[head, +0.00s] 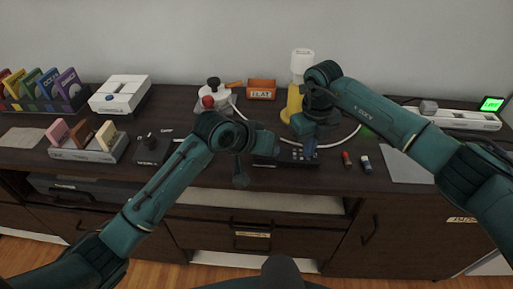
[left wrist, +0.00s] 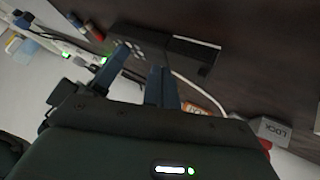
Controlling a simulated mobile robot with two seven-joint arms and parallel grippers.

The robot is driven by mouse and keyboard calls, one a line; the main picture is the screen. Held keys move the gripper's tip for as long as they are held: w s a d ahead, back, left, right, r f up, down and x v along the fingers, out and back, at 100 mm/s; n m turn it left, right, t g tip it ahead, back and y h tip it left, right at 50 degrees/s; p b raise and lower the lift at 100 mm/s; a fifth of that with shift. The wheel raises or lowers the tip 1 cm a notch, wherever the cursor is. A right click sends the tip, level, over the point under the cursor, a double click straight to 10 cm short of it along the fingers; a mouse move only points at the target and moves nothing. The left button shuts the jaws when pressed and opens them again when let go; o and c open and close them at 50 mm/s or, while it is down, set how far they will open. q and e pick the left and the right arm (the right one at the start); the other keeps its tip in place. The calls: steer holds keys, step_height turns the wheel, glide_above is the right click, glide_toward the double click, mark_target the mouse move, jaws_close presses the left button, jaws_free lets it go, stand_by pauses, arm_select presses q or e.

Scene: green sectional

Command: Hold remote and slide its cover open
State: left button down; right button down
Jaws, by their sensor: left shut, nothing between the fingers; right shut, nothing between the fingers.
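The dark remote (head: 296,160) lies on the cabinet top near its front edge, partly hidden by my grippers. In the left wrist view the remote (left wrist: 150,43) shows pale round buttons at one end and a plain dark section at the other. Whether its cover has slid is unclear. My left gripper (head: 268,149) is shut and empty, close to the remote's left part. Its fingers also show in the left wrist view (left wrist: 140,59), near the remote. My right gripper (head: 310,150) is shut and empty, above the remote's right part. Contact with the remote cannot be told.
A yellow lamp (head: 294,104) and an orange box (head: 261,90) are behind. A white cable runs behind the remote. A console (head: 119,97) and cartridges are left; a grey mat (head: 407,167) lies right.

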arm_select(q)
steer(key=shift+w+d+r+m+g+y, duration=0.3)
steer(key=shift+w+r+m+g+y, duration=0.1)
steer(key=shift+r+g, duration=0.1)
steer(key=shift+w+d+r+m+g+y, duration=0.3)
steer(key=shift+r+g+y, duration=0.1)
steer(key=shift+g, duration=0.1)
steer(key=a+r+g+y, duration=0.1)
steer(key=w+a+r+m+g+y, duration=0.1)
steer(key=r+y, duration=0.1)
steer(key=shift+a+r+y, duration=0.1)
steer(key=shift+a+y, duration=0.1)
steer(key=shift+y, duration=0.1)
steer(key=shift+s+a+x, duration=0.1)
steer(key=shift+s+x, duration=0.1)
steer(key=shift+x, duration=0.75)
steer(key=shift+s+a+x, duration=0.15)
steer(key=shift+s+x, duration=0.05)
steer(key=shift+x, duration=0.75)
steer(key=shift+s+x, duration=0.25)
steer(key=shift+x, duration=0.95)
steer(key=shift+a+r, duration=0.1)
stand_by(0.5)
steer(key=shift+a, duration=2.75)
steer(key=w+v, duration=0.1)
steer(key=v, duration=0.5)
steer(key=shift+d, duration=0.75)
